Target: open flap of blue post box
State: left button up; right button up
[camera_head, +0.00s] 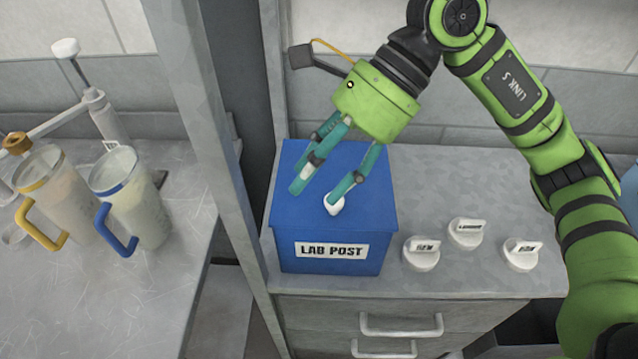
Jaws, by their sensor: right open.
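The blue post box (293,224) stands on the grey counter, left of its middle. A white label reading "LAB POST" (331,250) is on its front. A small white knob (334,204) sits on its blue top, which looks closed. My right gripper (315,197) hangs over the box from above with its teal fingers spread. One fingertip is at the white knob; I cannot tell whether it touches. The other finger is to the left, over the box top. The fingers hide part of the top. My left gripper is not in view.
Several white labelled knobs or stamps, such as one (421,254), stand right of the box. A grey post (213,130) rises close to the box's left. Jugs with yellow (45,185) and blue handles (130,190) stand on the left table. Drawers (400,325) are below.

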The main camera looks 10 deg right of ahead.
jog(key=w+d+f+t+h, duration=0.1)
jog(key=w+d+h, duration=0.2)
jog(key=d, duration=0.3)
jog(key=shift+h, duration=0.3)
jog(key=p+x, duration=0.1)
jog(key=x, duration=0.5)
jog(key=shift+s+a+f+p, duration=0.1)
jog(key=shift+p, duration=0.3)
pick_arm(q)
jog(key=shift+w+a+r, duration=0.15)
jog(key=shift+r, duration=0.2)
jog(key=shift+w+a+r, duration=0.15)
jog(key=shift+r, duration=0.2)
pick_arm(e)
jog(key=shift+a+f+t, duration=0.1)
jog(key=shift+f+t, duration=0.2)
grip_shut()
